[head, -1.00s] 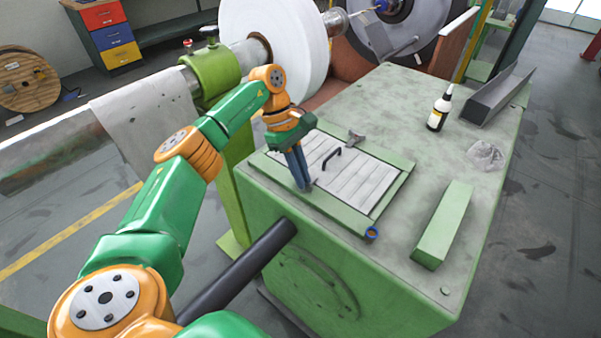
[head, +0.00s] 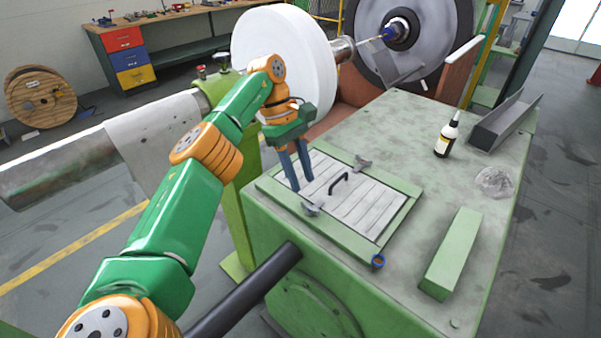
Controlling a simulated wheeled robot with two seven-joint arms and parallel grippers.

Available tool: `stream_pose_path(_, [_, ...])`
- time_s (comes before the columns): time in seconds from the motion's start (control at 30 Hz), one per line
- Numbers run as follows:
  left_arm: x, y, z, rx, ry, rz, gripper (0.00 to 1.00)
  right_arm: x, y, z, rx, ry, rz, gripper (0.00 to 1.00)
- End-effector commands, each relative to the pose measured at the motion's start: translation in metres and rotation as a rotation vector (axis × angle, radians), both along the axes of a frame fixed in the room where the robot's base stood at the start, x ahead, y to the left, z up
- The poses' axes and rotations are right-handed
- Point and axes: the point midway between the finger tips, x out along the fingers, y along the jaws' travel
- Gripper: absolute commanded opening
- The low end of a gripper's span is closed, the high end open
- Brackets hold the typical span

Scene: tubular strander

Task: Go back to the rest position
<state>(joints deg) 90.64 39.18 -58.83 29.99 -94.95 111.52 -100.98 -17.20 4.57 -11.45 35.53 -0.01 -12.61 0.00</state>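My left arm comes in from the lower left, and its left gripper (head: 302,184) points down over the left edge of the pale slatted panel (head: 357,206) on the green machine housing (head: 405,118). Its two blue-grey fingers show a gap between them and hold nothing that I can see. The panel has a black handle (head: 339,182). A grey clamp knob (head: 311,209) is just below the fingertips, and another (head: 362,163) is at the far edge. I cannot tell whether the fingers touch the panel. My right gripper is out of view.
A large white reel (head: 292,62) stands behind the arm.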

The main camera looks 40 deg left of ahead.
Motion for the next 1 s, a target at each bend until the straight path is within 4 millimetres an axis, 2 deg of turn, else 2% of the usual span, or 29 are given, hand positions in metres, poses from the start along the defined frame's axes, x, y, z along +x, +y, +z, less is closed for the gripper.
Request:
stream_pose_path(0.07, [0.000, 0.001, 0.005, 0.000, 0.000, 0.000, 0.40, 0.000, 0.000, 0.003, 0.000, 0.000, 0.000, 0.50])
stream_pose_path(0.5, [0.000, 0.002, 0.007, 0.000, 0.001, 0.000, 0.40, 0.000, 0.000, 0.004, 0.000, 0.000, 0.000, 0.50])
stream_pose_path(0.57, [0.000, 0.002, 0.017, 0.000, 0.000, 0.000, 0.40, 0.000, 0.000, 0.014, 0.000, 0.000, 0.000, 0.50])
stream_pose_path(0.73, [0.000, 0.002, 0.060, 0.000, 0.001, 0.000, 0.40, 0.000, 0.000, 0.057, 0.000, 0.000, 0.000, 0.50])
stream_pose_path(1.0, [0.000, 0.002, 0.095, 0.000, 0.001, 0.000, 0.40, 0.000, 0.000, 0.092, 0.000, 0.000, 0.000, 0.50])
